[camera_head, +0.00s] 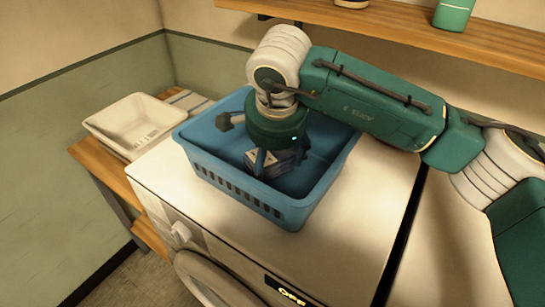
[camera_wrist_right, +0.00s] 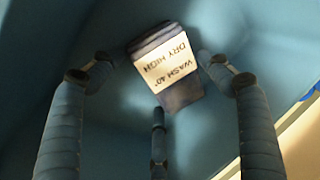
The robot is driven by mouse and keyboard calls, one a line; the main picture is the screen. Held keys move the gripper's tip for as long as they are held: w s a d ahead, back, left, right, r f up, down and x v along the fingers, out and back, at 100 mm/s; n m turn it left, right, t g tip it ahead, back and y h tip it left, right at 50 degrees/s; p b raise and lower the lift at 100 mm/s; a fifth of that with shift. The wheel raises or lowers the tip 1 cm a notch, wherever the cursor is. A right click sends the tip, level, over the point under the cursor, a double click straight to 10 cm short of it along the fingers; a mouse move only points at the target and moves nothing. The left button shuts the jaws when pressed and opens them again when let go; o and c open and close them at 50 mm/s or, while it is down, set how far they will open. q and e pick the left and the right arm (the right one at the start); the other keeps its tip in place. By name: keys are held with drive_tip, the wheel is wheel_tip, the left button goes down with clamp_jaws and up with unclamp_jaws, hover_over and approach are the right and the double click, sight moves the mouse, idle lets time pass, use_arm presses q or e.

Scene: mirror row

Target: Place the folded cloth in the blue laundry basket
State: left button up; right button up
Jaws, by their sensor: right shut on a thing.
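The blue laundry basket (camera_head: 240,192) stands on top of the white washing machine. My right gripper (camera_head: 272,152) points down inside the basket, its wrist near the rim level. It is shut on the folded cloth (camera_head: 288,160), a grey-blue bundle with a white label. In the right wrist view the cloth (camera_wrist_right: 183,92) shows among the three fingers, its label reading "WASH 40° DRY HIGH". The blue basket interior surrounds it there. Whether the cloth touches the basket floor I cannot tell. My left gripper is in neither view.
A white bin (camera_head: 132,122) and a striped cloth (camera_head: 188,100) sit on a wooden bench at the left. A wooden shelf (camera_head: 400,28) with a green bottle (camera_head: 454,14) runs along the wall above my right arm. The machine top right of the basket is clear.

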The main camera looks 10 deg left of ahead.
drive_tip(key=o, duration=1.2)
drive_tip(key=shift+r, duration=0.45)
drive_tip(key=b+v, duration=0.2)
drive_tip(key=v, duration=0.9)
drive_tip(key=shift+s, duration=0.1)
